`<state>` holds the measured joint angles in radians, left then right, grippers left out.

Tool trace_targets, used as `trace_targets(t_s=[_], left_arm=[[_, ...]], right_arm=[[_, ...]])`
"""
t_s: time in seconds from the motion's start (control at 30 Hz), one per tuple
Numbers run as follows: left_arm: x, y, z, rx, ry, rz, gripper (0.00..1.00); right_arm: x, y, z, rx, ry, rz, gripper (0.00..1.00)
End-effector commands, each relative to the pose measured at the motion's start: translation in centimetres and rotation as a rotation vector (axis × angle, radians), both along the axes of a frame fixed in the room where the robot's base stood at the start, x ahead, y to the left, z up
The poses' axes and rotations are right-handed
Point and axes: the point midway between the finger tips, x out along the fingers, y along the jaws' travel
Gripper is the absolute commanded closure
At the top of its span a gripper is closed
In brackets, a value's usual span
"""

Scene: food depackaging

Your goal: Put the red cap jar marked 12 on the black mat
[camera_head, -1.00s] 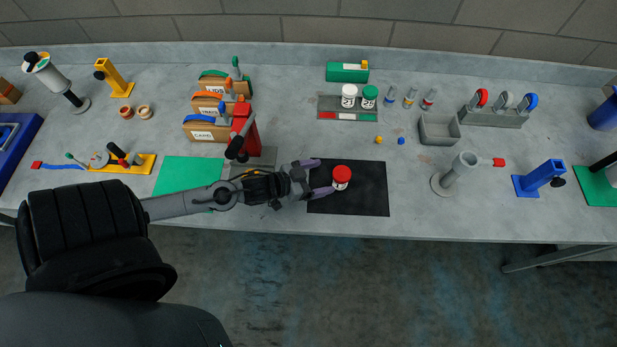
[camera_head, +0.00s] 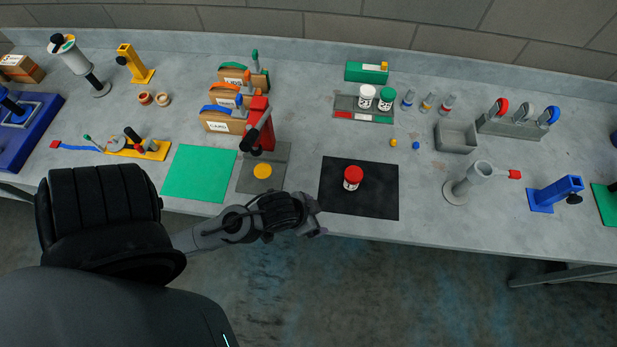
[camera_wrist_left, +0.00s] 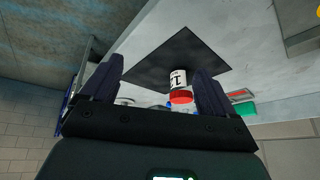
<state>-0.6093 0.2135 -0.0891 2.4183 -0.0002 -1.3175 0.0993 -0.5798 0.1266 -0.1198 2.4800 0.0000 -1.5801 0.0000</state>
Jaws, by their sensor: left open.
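The red cap jar (camera_head: 352,178) stands upright on the black mat (camera_head: 378,200), near the mat's middle. In the left wrist view the white jar with its red cap (camera_wrist_left: 180,78) shows dark marking on its side, partly cut off, and sits on the black mat (camera_wrist_left: 150,50). My left gripper (camera_head: 318,222) is open and empty, left of and in front of the mat at the table's front edge, apart from the jar. In the left wrist view its two fingers (camera_wrist_left: 155,85) stand wide apart, with the jar beyond them. My right gripper is not in view.
A rack (camera_head: 346,104) behind the mat holds a white-capped and a green-capped jar. A green mat (camera_head: 200,172) and a grey plate with a yellow disc (camera_head: 262,172) lie to the left. A grey stand (camera_head: 458,188) is to the right. The table around the black mat is mostly clear.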

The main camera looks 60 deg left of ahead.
Motion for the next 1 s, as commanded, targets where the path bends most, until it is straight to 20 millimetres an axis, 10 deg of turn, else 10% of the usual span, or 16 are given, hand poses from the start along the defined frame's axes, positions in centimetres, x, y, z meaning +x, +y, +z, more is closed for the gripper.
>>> trace_targets(t_s=[0.67, 1.0], left_arm=[[-2.9, -2.5, 1.9, -0.02, 0.173, -0.05, 0.12], [-2.9, -2.5, 7.8, -0.02, 0.173, -0.049, 0.12]], right_arm=[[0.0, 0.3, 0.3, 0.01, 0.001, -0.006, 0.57], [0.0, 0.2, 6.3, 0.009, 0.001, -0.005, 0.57]])
